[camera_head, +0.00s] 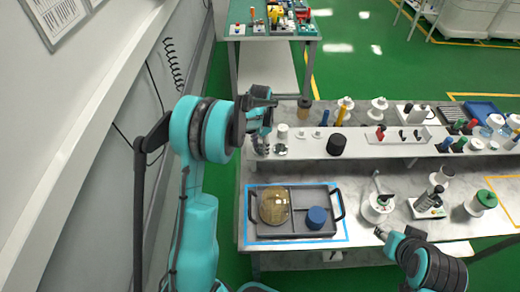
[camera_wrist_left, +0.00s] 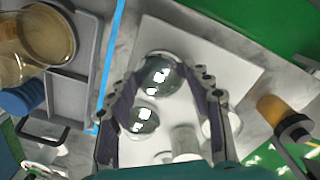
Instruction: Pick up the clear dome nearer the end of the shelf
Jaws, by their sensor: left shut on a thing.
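Two clear domes show in the left wrist view on the white shelf (camera_wrist_left: 215,60). The dome nearer the shelf's end (camera_wrist_left: 160,76) lies between the fingertips of my left gripper (camera_wrist_left: 163,82), which is shut on it. The other dome (camera_wrist_left: 140,117) is just beside it, between the fingers but closer to the palm. In the head view my left gripper (camera_head: 262,143) points down at the left end of the shelf (camera_head: 305,150), largely hiding the held dome; the other dome (camera_head: 281,149) shows just right of it. My right gripper (camera_head: 381,233) is at the bench's front; its jaws are too small to read.
A grey tray (camera_head: 290,235) with an amber round dish (camera_head: 274,206) and a blue cylinder (camera_head: 316,217) sits below the shelf. A black cylinder (camera_head: 336,144) and small white pieces stand along the shelf to the right. A wall (camera_head: 110,150) runs along the left.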

